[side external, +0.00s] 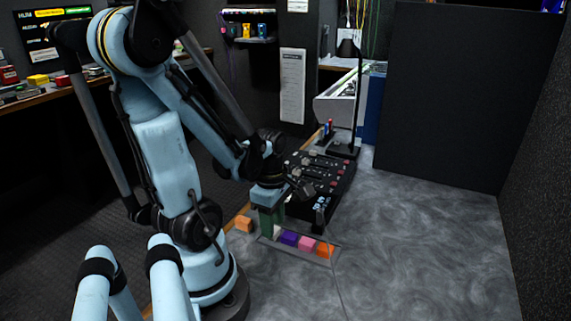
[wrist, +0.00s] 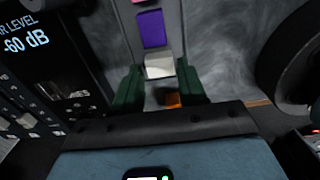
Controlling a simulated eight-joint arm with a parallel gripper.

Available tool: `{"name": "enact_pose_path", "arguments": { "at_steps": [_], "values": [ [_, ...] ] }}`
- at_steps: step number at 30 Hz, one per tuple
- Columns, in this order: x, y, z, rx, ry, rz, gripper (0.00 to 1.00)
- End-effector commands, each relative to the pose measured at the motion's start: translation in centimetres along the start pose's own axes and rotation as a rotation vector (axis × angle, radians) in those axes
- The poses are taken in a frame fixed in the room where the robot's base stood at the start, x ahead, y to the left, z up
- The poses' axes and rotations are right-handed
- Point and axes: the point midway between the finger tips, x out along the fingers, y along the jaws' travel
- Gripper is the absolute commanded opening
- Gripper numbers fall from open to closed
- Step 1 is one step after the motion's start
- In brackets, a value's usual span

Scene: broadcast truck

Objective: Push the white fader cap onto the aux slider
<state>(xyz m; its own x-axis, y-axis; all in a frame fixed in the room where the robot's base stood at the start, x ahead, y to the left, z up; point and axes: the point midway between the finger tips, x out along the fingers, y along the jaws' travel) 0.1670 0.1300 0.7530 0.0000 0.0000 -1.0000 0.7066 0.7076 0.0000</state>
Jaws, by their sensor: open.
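The white fader cap (wrist: 159,65) sits in a row of coloured caps and lies between my fingertips in the wrist view. In the side view it is mostly hidden behind my gripper (side external: 270,222), with a pale sliver (side external: 277,231) showing. My gripper, with green fingers, also shows in the wrist view (wrist: 159,70); it is open, one finger on each side of the white cap. I cannot tell whether either finger touches it. The black mixing console (side external: 325,176) stands just behind my gripper. I cannot make out which slider on it is the aux one.
Purple (side external: 289,238), pink (side external: 307,244) and orange (side external: 325,251) caps continue the row to the right. Another orange block (side external: 244,224) lies left of my gripper. A dark level display (wrist: 30,40) reads -60 dB. The grey tabletop (side external: 430,240) is clear on the right.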

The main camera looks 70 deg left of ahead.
Motion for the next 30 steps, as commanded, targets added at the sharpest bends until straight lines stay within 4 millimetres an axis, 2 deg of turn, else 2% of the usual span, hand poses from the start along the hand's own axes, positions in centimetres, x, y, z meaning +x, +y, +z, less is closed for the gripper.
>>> {"name": "enact_pose_path", "arguments": {
  "at_steps": [6,17,24,30],
  "values": [
    [1.3,0.0,0.0,0.000,0.000,0.000,0.41],
    [1.6,-0.1,0.0,0.000,0.000,0.000,0.41],
    [1.6,-0.1,0.0,0.000,0.000,0.000,0.07],
    [1.5,-0.1,0.0,0.000,0.000,0.000,0.06]
  ]
}}
